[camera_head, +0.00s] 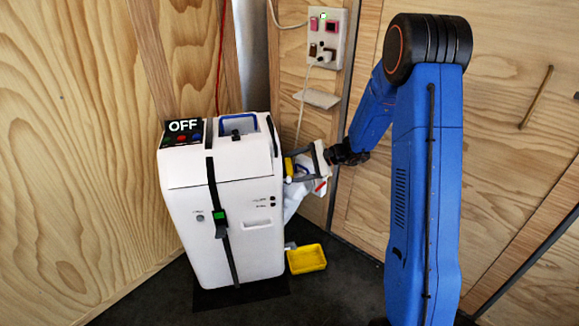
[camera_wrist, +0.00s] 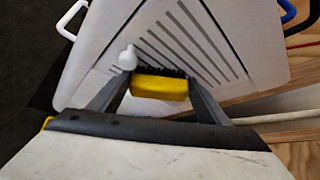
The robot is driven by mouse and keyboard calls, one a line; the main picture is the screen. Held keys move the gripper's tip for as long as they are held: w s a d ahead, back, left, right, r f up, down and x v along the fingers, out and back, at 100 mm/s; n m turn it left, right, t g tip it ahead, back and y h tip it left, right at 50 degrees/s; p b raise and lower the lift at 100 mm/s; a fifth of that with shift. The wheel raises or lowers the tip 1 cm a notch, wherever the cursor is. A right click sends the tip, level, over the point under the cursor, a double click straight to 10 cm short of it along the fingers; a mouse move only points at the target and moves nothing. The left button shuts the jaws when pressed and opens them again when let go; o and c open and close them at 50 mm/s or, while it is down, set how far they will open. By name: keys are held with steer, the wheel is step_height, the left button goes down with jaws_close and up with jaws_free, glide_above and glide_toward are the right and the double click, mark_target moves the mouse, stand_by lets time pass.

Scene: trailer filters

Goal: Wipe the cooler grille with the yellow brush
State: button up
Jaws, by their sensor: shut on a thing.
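The white cooler (camera_head: 225,200) stands upright on the dark floor, strapped with a black band. Its slotted grille (camera_wrist: 185,40) fills the middle of the wrist view, on the cooler's side that is hidden in the head view. My gripper (camera_wrist: 158,85) is shut on the yellow brush (camera_wrist: 160,87), with a finger on each side. The brush's dark bristles face the lower part of the grille; I cannot tell whether they touch it. In the head view my gripper (camera_head: 302,165) is at the cooler's right side, and a bit of yellow shows there.
A yellow tray (camera_head: 306,259) lies on the floor right of the cooler. A wall socket panel (camera_head: 324,38) with a plugged cable is above. A white knob (camera_wrist: 128,57) sticks out beside the grille. Wooden walls stand close on both sides.

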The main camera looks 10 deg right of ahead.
steer(key=shift+s, duration=0.85)
steer(key=shift+s+d, duration=0.1)
steer(key=shift+d, duration=2.9)
steer(key=shift+c, duration=0.4)
steer(key=shift+d, duration=1.5)
